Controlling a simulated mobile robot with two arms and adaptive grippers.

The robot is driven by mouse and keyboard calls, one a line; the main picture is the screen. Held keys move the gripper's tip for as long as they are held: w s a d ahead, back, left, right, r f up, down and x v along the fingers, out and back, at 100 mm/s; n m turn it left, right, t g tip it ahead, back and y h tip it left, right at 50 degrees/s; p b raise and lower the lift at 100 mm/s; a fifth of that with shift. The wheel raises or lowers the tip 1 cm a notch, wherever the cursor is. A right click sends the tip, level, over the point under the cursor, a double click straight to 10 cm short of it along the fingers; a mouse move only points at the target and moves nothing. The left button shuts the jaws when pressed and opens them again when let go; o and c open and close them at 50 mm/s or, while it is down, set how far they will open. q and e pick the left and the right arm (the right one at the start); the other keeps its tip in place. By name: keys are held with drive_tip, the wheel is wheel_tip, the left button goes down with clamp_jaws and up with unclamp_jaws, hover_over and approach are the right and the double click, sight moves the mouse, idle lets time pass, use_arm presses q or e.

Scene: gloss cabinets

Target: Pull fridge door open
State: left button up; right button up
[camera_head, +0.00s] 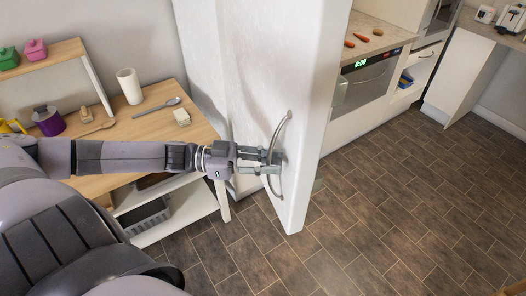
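The fridge door (322,60) is a tall white panel in the middle of the head view, with its thick edge facing right. It stands out at an angle over the floor. A curved metal handle (283,132) is on its left-facing side, near that edge. My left gripper (274,162) reaches in from the left at the lower half of the handle. Its two fingers show one above the other with a gap between them, and their tips overlap the handle. Whether they are clamped on it is too small to tell. My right gripper is not in view.
A wooden table (148,119) with a paper roll (130,86) and utensils stands at left, under my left arm. A counter with an oven (368,79) is behind the door to the right. The tiled floor (420,190) at right is clear.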

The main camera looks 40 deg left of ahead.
use_arm(q)
drive_tip(key=v, duration=1.2)
drive_tip(key=shift+w, duration=0.1)
idle(0.4)
drive_tip(key=w+a+f+n+t+y, duration=0.15)
drive_tip(key=a+f+y, duration=0.35)
drive_tip(key=f, duration=0.7)
drive_tip(key=a+f+n+t+y, duration=0.2)
drive_tip(key=a+f+n+y, duration=0.3)
drive_tip(key=f, duration=0.7)
drive_tip(key=s+a+f+g+y, duration=0.1)
drive_tip(key=s+f+y, duration=0.15)
drive_tip(key=f, duration=0.65)
drive_tip(key=s+f+g+y, duration=0.15)
drive_tip(key=s+f, duration=0.25)
drive_tip(key=f, duration=0.5)
drive_tip(key=s+d+f+n+g+y+b, duration=0.1)
drive_tip(key=s+d+f+g, duration=0.1)
drive_tip(key=s+d+f, duration=0.4)
drive_tip(key=s+d+f+n+g+y, duration=0.1)
drive_tip(key=s+d+f+n+g, duration=0.1)
drive_tip(key=s+f, duration=0.4)
drive_tip(key=s+d+f+g, duration=0.2)
drive_tip(key=s+d+f, duration=0.2)
drive_tip(key=s+d, duration=0.2)
drive_tip(key=s+d+f+g, duration=0.3)
drive_tip(key=s+d, duration=0.3)
drive_tip(key=d, duration=0.4)
drive_tip(key=shift+f+h, duration=0.3)
drive_tip(key=shift+f, duration=0.6)
